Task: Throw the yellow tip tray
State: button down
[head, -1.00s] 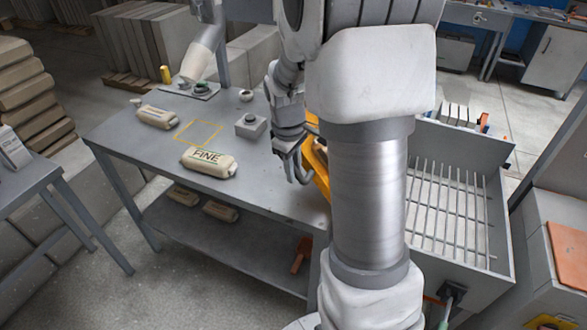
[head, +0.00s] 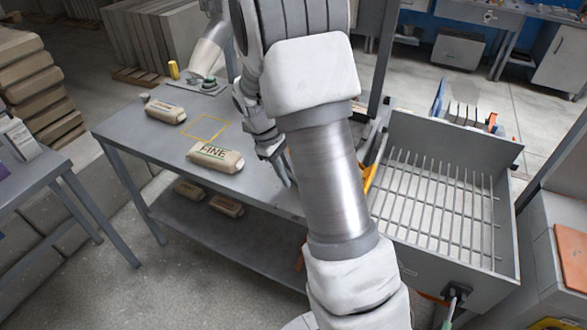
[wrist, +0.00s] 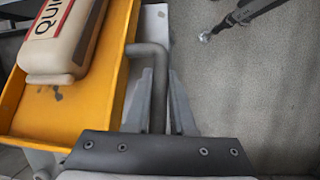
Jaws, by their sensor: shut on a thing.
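The yellow tip tray (wrist: 62,112) fills the left of the wrist view. A tan bag marked "QUI…" (wrist: 62,40) lies in it, partly cut off by the frame. A bent grey handle (wrist: 150,50) comes off the tray's right side. My gripper (wrist: 159,95) is shut on this handle, with one finger on either side of it. In the head view my gripper (head: 279,168) is by the table's right end, partly hidden by my arm. Only a small yellow part of the tray (head: 369,178) shows there, right of my arm.
A grey table (head: 165,150) bears a bag marked "FINE" (head: 215,157), a second bag (head: 165,111) and a yellow outlined square (head: 205,127). A grey box with a bar grate (head: 435,205) stands right of my arm.

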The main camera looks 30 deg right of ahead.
aim_at(277, 208)
jog(key=w+f+g+h, duration=0.1)
jog(key=f, duration=0.1)
jog(key=a+f+g+h+b, duration=0.1)
jog(key=f, duration=0.2)
jog(key=w+a+f+g+h, duration=0.1)
jog(key=f, duration=0.2)
jog(key=shift+w+f+g+b, duration=0.15)
jog(key=shift+w+g+b, duration=0.15)
jog(key=shift+g+b, duration=0.1)
jog(key=shift+w+a+f+g+h+b, duration=0.1)
jog(key=shift+f+g+h+b, duration=0.3)
jog(key=shift+f, duration=0.4)
jog(key=shift+f+g+h+b, duration=0.3)
jog(key=shift+f+b, duration=0.2)
jog(key=shift+f, duration=0.3)
jog(key=shift+f+b, duration=0.3)
jog(key=shift+f, duration=0.15)
jog(key=shift+f+n+g, duration=0.1)
jog(key=shift+n+g, duration=0.2)
jog(key=c, duration=0.8)
grip_release()
jog(key=shift+o, duration=0.2)
